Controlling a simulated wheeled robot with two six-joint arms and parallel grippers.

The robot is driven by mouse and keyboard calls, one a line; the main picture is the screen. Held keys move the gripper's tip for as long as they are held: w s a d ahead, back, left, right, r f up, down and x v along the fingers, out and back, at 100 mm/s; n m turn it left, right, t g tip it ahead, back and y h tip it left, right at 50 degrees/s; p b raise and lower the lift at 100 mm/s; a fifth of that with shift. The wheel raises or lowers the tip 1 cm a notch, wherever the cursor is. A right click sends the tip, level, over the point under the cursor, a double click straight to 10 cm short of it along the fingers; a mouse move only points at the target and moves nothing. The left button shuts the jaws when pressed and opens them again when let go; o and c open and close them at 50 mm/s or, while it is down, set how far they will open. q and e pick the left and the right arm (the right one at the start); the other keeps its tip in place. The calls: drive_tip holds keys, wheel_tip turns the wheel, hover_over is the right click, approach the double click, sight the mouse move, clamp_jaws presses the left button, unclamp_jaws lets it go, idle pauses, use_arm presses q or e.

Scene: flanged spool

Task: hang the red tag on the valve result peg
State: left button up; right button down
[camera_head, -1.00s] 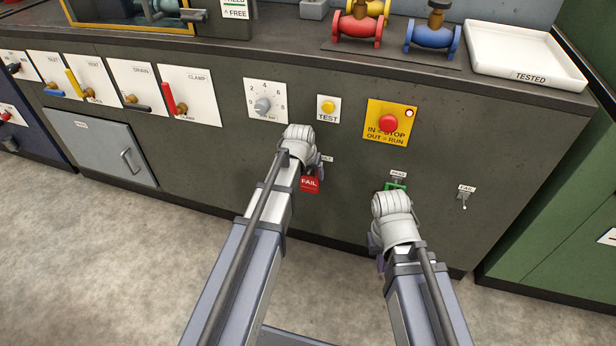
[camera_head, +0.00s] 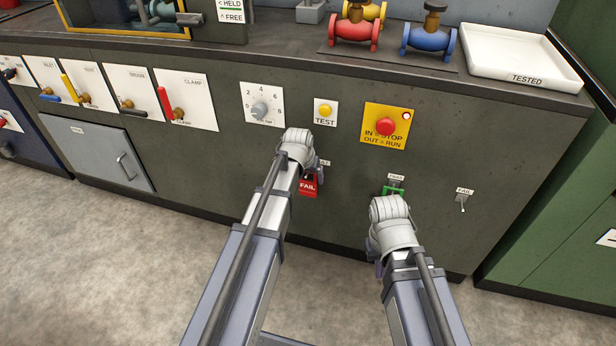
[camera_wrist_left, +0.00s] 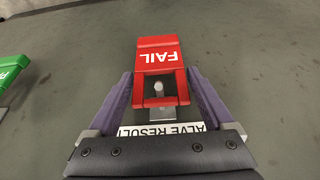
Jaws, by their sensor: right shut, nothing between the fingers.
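The red tag (camera_head: 307,187), marked FAIL, is at the grey cabinet front below the dial. In the left wrist view the red tag (camera_wrist_left: 158,52) has a square opening, and the tip of the valve result peg (camera_wrist_left: 159,88) shows inside it. My left gripper (camera_wrist_left: 160,90) has its purple fingers on both sides of the tag, seemingly touching it. The label reading VALVE RESULT (camera_wrist_left: 158,131) is partly covered by the gripper. How far the tag sits along the peg is unclear. My right gripper (camera_head: 380,268) is shut and empty, mostly hidden behind its wrist.
A green tag (camera_head: 393,191) hangs on a labelled peg to the right and also shows in the left wrist view (camera_wrist_left: 12,72). A bare peg (camera_head: 462,202) labelled FAIL is further right. A stop button (camera_head: 386,126), test button (camera_head: 325,110) and dial (camera_head: 262,107) sit above.

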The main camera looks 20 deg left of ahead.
use_arm(q)
drive_tip(key=shift+o, duration=0.9)
drive_tip(key=shift+r, duration=0.1)
drive_tip(key=p+v, duration=0.7)
drive_tip(key=shift+r, duration=0.35)
drive_tip(key=shift+s, duration=0.2)
drive_tip(key=s+d+f+m+g+y, duration=0.15)
drive_tip(key=s+d, duration=0.25)
drive_tip(key=s, duration=0.4)
drive_tip(key=s+d+m+g, duration=0.1)
drive_tip(key=s+d+g, duration=0.1)
drive_tip(key=s+d, duration=0.45)
drive_tip(key=s+d+m+g, duration=0.1)
drive_tip(key=s+d, duration=0.2)
drive_tip(key=s, duration=0.6)
wheel_tip(320, 180, up, 34)
drive_tip(key=p, duration=3.4)
drive_tip(key=shift+w, duration=0.45)
drive_tip(key=shift+a+f, duration=0.1)
drive_tip(key=shift+f, duration=0.05)
